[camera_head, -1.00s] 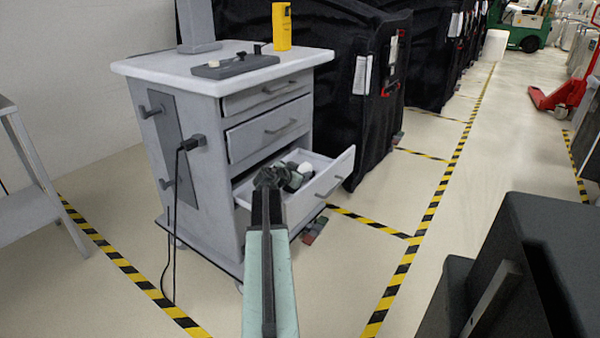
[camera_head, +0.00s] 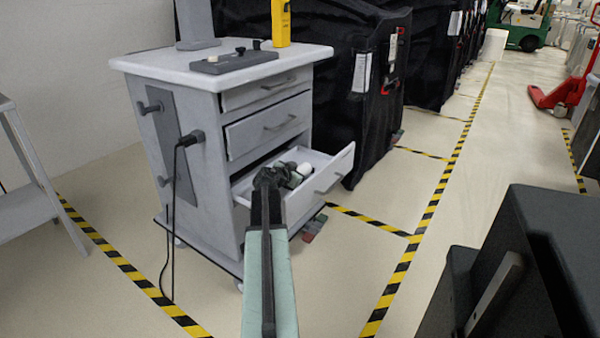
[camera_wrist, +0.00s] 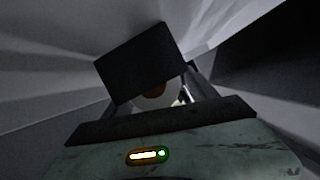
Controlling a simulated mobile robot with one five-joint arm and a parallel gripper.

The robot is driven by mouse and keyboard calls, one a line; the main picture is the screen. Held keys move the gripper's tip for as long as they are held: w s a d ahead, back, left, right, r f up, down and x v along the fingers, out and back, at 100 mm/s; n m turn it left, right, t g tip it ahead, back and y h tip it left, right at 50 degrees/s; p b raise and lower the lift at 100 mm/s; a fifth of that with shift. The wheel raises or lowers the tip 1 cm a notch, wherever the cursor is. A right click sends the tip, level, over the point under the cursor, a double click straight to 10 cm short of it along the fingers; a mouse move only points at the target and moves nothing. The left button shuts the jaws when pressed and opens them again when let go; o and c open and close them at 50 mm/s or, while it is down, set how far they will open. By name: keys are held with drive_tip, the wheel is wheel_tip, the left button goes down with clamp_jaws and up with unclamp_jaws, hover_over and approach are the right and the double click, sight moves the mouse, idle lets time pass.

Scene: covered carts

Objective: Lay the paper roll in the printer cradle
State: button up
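A white, rounded piece (camera_head: 304,168), possibly the paper roll, lies in the open bottom drawer (camera_head: 335,178) of the grey cart. My gripper (camera_head: 268,178) reaches into the drawer from the front, left of that piece. In the wrist view, a pale round end with a brown-orange centre (camera_wrist: 154,90) shows close in front of my gripper, partly hidden by a dark block (camera_wrist: 140,62). The fingertips are not clear, so I cannot tell whether they grip anything. A flat dark grey holder (camera_head: 234,62) with small pale and dark pieces sits on the cart top; it may be the printer cradle.
A yellow upright device (camera_head: 281,22) and a grey post stand on the cart top (camera_head: 150,62). Black covered carts (camera_head: 350,90) stand behind. A cable hangs on the cart's left side.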

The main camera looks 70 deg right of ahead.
drive_tip(key=shift+a+r, duration=0.1)
drive_tip(key=shift+a, duration=0.05)
drive_tip(key=p+v, duration=0.3)
drive_tip(key=v, duration=0.4)
drive_tip(key=shift+s, duration=0.15)
drive_tip(key=shift+a+r, duration=0.15)
drive_tip(key=shift+a, duration=0.1)
